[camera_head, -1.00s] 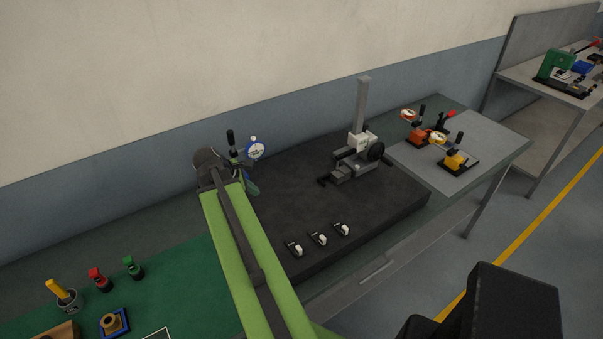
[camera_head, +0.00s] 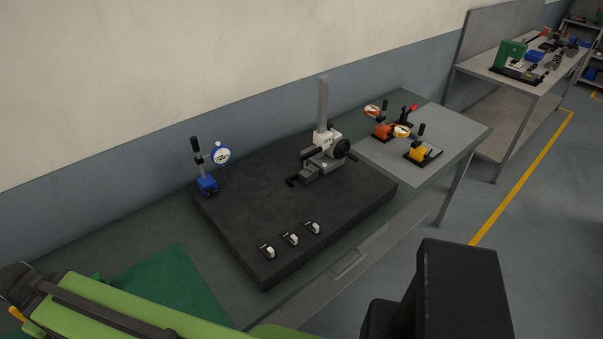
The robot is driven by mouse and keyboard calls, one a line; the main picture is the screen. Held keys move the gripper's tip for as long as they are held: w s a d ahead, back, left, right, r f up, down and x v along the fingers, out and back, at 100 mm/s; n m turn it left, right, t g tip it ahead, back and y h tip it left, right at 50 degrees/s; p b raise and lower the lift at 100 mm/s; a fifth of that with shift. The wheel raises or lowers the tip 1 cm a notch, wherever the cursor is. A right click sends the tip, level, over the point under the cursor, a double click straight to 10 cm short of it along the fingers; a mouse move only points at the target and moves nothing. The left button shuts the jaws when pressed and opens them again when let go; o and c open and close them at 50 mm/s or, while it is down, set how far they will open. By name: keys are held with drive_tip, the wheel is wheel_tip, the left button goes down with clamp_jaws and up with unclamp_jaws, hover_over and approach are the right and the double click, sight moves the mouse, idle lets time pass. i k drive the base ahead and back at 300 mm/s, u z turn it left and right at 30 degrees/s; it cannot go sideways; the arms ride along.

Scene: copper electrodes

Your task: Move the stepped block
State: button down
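I cannot pick out a stepped block with certainty. A small grey block (camera_head: 309,176) lies at the front foot of the grey height gauge (camera_head: 323,115) on the black surface plate (camera_head: 240,225); its shape is too small to make out. My green arm crosses the lower left of the picture, and its dark far joint is at the left edge. The fingers of my gripper do not show. My arm covers most of the green mat (camera_head: 170,285) and nearly everything on it.
A dial gauge on a blue base (camera_head: 207,185) stands at the plate's back left corner. Several small black-and-white pieces (camera_head: 290,239) line the plate's front. Orange (camera_head: 383,132) and yellow (camera_head: 420,153) gauge stands are to the right. The plate's middle is clear.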

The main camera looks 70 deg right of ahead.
sight(312, 172)
drive_tip(key=u, duration=0.95)
drive_tip(key=k, duration=2)
drive_tip(key=z, duration=0.8)
drive_tip(key=i, duration=1)
drive_tip(key=z, duration=0.05)
